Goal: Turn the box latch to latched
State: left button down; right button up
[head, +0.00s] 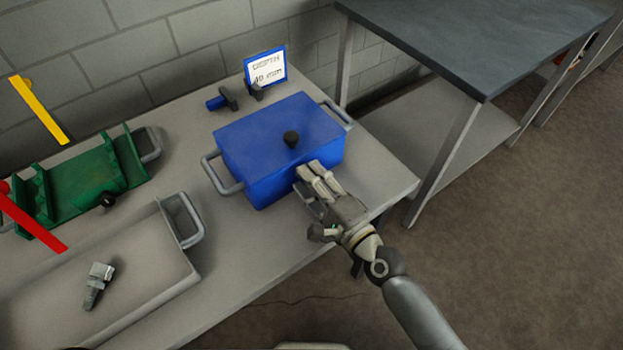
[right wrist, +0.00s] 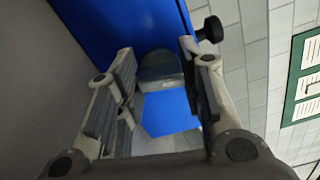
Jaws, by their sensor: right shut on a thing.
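The blue box (head: 272,150) stands on the grey bench with its lid on and a black knob (head: 291,138) on top. The black knob also shows in the right wrist view (right wrist: 212,29). My right gripper (head: 308,174) reaches the box's front side from the right. In the right wrist view, the box latch (right wrist: 160,70), a grey rounded piece on the blue front, sits between the fingers of my right gripper (right wrist: 158,85), which is shut on it. In the head view the fingers hide the latch, so its angle is unclear. My left gripper is not in view.
A shallow grey tray (head: 165,292) holding a grey metal part (head: 98,285) lies at the front left. A green fixture (head: 90,182) stands behind it. A small blue-framed sign (head: 265,67) and a blue-and-black tool (head: 222,100) are behind the box. A dark-topped table (head: 480,35) stands right.

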jog(key=shift+n, duration=1.1)
jog(key=o, duration=1)
jog(key=shift+s, duration=0.1)
jog(key=v, duration=1.2)
jog(key=shift+f, duration=0.1)
